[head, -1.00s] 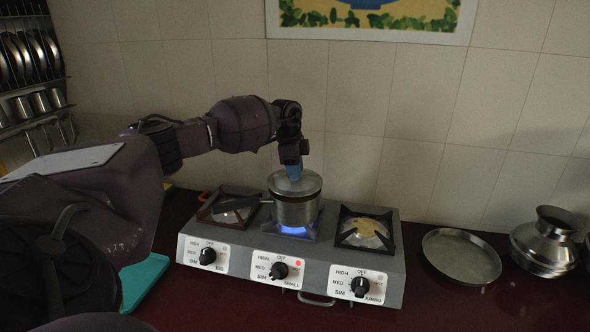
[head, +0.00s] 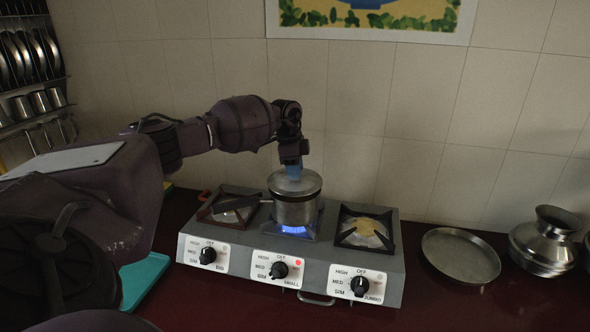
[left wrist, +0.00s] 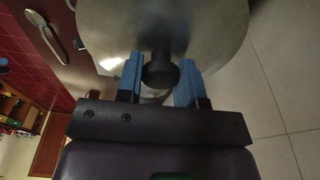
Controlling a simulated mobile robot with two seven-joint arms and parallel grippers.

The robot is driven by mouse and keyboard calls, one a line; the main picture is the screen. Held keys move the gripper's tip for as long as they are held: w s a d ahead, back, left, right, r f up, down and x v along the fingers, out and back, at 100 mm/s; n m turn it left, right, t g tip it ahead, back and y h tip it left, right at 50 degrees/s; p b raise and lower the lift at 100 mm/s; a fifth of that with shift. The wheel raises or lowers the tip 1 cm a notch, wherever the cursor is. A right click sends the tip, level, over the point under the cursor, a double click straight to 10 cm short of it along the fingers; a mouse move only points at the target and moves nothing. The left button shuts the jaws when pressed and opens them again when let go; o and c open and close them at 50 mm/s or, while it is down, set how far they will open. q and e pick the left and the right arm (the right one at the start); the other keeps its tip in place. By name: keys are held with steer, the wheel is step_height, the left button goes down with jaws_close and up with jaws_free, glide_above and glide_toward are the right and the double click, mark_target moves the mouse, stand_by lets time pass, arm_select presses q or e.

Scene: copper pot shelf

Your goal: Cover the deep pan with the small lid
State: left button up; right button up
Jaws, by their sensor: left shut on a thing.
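The deep pan (head: 296,213) is a metal pot standing upright on the middle burner of the stove. The small lid (head: 309,182) is a round metal disc lying over the pan's mouth, looking level and roughly centred. Whether it touches the rim all round cannot be told. My left gripper (head: 293,173) points down from above with its blue fingers at the lid's centre. In the left wrist view the fingers are shut on the lid's dark knob (left wrist: 160,70), and the lid's plate (left wrist: 205,25) spreads beyond it. My right gripper is out of view.
The grey stove (head: 325,257) has three burners, and a blue flame burns under the pan. The left and right burners are empty. A shallow metal dish (head: 461,256) and a metal pot (head: 545,242) stand to the right. A teal board (head: 146,280) lies at left. A tiled wall is close behind.

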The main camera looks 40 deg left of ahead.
arm_select(q)
steer(key=shift+f, duration=1.05)
stand_by(0.5)
steer(key=o, duration=1)
steer(key=shift+o, duration=0.2)
steer(key=shift+a+r, duration=0.1)
steer(key=shift+r, duration=0.15)
steer(key=r, duration=0.3)
steer(key=r+b, duration=0.1)
steer(key=r, duration=0.2)
steer(key=s+a+r+b, duration=0.1)
steer(key=r, duration=0.3)
steer(key=shift+a+r, duration=0.1)
